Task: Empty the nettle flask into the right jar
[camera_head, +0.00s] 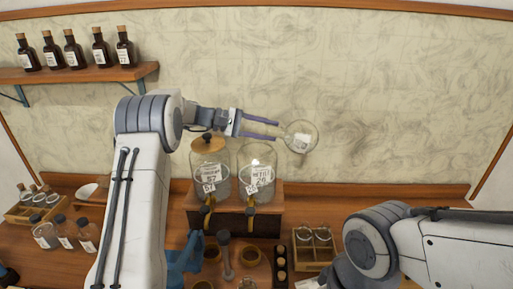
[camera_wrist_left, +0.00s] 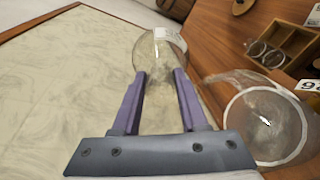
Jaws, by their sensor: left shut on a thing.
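My left gripper (camera_head: 278,130) is shut on the neck of a round clear glass flask (camera_head: 301,137) with a white label. The flask lies on its side in the air, its round body pointing right, above and right of the right jar. In the left wrist view the flask (camera_wrist_left: 160,48) is between the purple fingers (camera_wrist_left: 160,78). Its contents cannot be made out. The right jar (camera_head: 257,172) is clear glass with a white label and a tap, and has no lid. Its open rim (camera_wrist_left: 266,92) shows at right in the wrist view.
The left jar (camera_head: 209,172) with a wooden lid stands close beside the right jar, on a wooden stand (camera_head: 235,222). A wooden crate of small jars (camera_head: 313,246) and a dark mortar-like tool (camera_head: 226,252) are in front. Brown bottles (camera_head: 75,52) stand on the shelf.

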